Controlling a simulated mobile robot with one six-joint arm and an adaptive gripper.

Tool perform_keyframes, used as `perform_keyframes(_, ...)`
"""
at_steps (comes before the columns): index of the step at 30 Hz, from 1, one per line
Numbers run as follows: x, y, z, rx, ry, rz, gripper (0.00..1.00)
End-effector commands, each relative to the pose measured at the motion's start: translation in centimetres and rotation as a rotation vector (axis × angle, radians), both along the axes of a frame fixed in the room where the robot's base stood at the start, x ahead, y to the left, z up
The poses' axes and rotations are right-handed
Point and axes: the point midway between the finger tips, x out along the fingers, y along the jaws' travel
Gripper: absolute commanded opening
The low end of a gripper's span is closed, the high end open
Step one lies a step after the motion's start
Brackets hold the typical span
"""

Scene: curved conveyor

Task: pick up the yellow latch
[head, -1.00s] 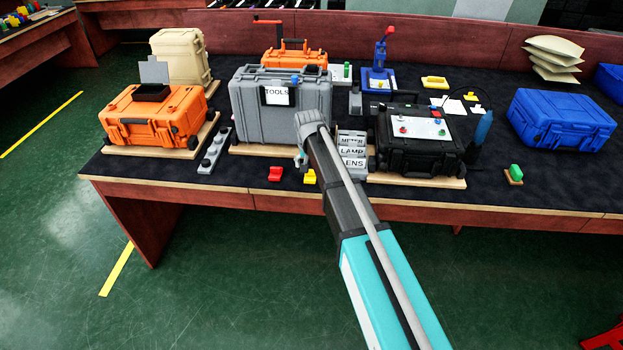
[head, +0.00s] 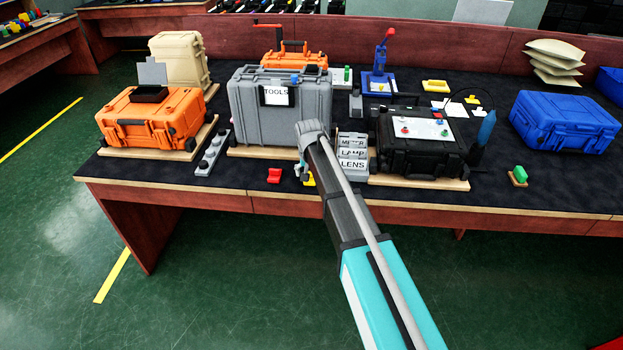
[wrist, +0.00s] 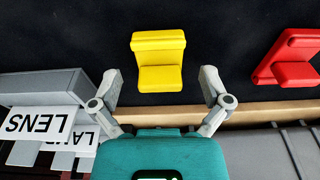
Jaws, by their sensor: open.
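The yellow latch (wrist: 158,62) is a small L-shaped block lying on the dark table top, in the upper middle of the wrist view. In the head view the yellow latch (head: 310,179) is mostly hidden behind my arm, near the table's front edge. My gripper (wrist: 161,86) is open and empty. Its fingertips are apart, on either side of the latch's near end in the wrist view, and do not appear to touch it. In the head view my gripper (head: 302,171) hangs in front of the grey case; its height above the table is hard to tell.
A red latch (wrist: 289,58) lies to the right of the yellow one in the wrist view. Label blocks (wrist: 45,110) reading LENS and LAMP stand at left. A grey TOOLS case (head: 282,118) stands behind, and a black case (head: 418,150) stands to the right.

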Motion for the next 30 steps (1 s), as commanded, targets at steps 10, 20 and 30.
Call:
perform_keyframes(10, 0.0, 0.0, 0.0, 0.0, 0.0, 0.0, 0.69)
perform_keyframes(20, 0.01, -0.01, 0.0, 0.0, 0.0, 0.0, 0.12)
perform_keyframes(30, 0.01, -0.03, 0.17, 0.0, 0.0, 0.0, 0.12)
